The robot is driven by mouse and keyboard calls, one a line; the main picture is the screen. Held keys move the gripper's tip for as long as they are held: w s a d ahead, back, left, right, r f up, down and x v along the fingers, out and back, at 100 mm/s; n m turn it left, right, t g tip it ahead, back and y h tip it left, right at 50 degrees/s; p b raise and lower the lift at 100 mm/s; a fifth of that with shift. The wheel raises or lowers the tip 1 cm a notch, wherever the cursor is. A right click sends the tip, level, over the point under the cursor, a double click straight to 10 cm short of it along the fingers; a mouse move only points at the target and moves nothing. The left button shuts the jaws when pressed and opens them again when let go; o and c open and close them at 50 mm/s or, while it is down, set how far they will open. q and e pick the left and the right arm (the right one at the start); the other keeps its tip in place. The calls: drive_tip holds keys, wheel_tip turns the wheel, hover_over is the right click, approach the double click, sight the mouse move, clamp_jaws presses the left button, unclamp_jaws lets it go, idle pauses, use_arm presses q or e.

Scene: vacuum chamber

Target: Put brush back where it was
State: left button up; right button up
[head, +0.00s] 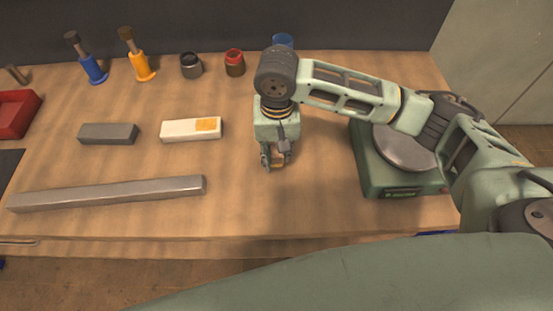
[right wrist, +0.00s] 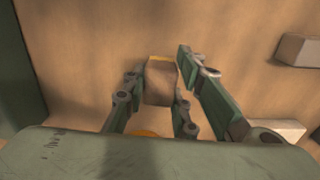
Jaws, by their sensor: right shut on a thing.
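My right gripper (head: 275,163) hangs fingers-down over the wooden table, to the right of a white block with a yellow patch. It is shut on a brown, blocky piece with a yellow edge, which I take to be the brush (right wrist: 159,82); the right wrist view shows it between the fingers of my right gripper (right wrist: 183,80). Most of the brush is hidden by the gripper, and its height above the table is unclear. My left gripper is not in view.
The white block (head: 180,130), a grey block (head: 108,134) and a long metal bar (head: 110,193) lie left. Blue (head: 94,70) and orange (head: 143,67) dark-topped items and small jars (head: 191,66) stand behind. A green round-topped device (head: 375,180) stands right. Table front centre is clear.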

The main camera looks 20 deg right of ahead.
sight(276, 162)
drive_tip(key=shift+f, duration=2.05)
drive_tip(key=o, duration=1)
drive_tip(key=shift+f, duration=0.15)
wheel_tip(276, 162, up, 12)
drive_tip(key=shift+r, duration=0.2)
